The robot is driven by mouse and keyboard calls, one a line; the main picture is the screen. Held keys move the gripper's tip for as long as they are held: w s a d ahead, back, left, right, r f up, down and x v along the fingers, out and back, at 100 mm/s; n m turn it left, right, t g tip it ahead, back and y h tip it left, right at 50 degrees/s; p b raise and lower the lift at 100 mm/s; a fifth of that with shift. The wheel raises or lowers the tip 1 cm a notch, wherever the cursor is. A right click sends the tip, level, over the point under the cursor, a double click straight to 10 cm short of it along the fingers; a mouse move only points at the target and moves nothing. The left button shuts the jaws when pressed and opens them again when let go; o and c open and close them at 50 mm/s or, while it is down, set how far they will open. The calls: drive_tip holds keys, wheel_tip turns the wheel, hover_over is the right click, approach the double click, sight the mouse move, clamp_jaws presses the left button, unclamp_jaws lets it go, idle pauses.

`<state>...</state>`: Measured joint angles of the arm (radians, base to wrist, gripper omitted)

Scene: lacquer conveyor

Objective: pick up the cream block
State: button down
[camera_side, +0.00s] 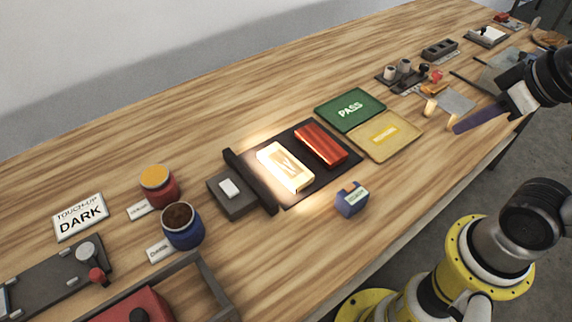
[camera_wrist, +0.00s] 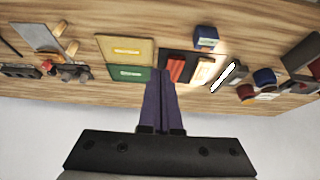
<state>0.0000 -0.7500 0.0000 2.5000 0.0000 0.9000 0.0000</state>
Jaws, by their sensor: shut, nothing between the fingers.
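The cream block (camera_side: 284,167) lies brightly lit on a dark mat (camera_side: 293,198), beside a red-brown block (camera_side: 320,144). In the wrist view the cream block (camera_wrist: 203,71) also shows, right of the red-brown block (camera_wrist: 177,69). My gripper (camera_side: 457,129) has long purple fingers. It is well to the right of the cream block in the side view, apart from it and above the table's near edge. In the wrist view the fingers of my gripper (camera_wrist: 160,84) are together with nothing between them, and they overlap the mat's edge in the picture.
A dark upright bar (camera_side: 249,181) stands along the mat's left edge, with a glowing strip (camera_wrist: 222,77) facing the blocks. A green PASS tray (camera_side: 350,109) and yellow tray (camera_side: 408,143) lie right of the mat. A blue dispenser (camera_side: 351,199) stands in front. Red and blue pots (camera_side: 183,226) stand left.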

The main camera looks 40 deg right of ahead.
drive_tip(key=c, duration=1.5)
unclamp_jaws()
drive_tip(key=shift+c, duration=0.2)
drive_tip(key=o, duration=1.5)
drive_tip(key=shift+o, duration=0.2)
